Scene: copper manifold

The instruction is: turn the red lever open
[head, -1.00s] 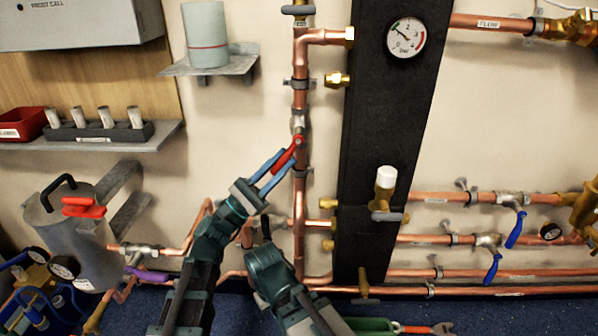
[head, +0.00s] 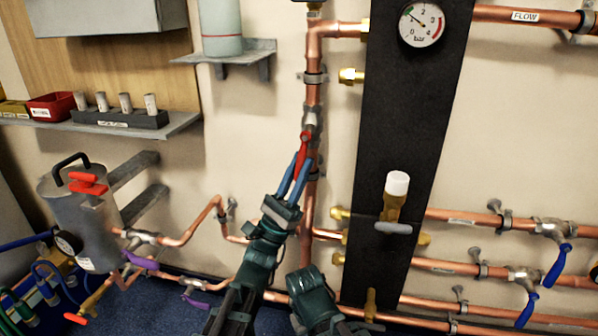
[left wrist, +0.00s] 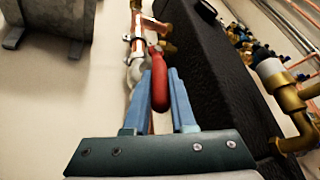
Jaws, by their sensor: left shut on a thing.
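The red lever (head: 303,148) is on a valve (head: 309,120) in the vertical copper pipe (head: 313,92) in the head view. It hangs down nearly along the pipe, its lower end slightly left. My left gripper (head: 297,178) is shut on the lever from below, with a blue finger on each side. In the left wrist view the red lever (left wrist: 159,82) stands between the blue fingers (left wrist: 160,100), and the valve shows beyond it. My right gripper (head: 311,283) is low in the head view, below the lever and apart from it; its fingers cannot be made out.
A black panel (head: 407,130) with a pressure gauge (head: 421,23) stands right of the pipe. Blue-handled valves (head: 558,264) sit on pipes at the right. A shelf (head: 180,126) and a grey canister with a red handle (head: 85,215) are at the left.

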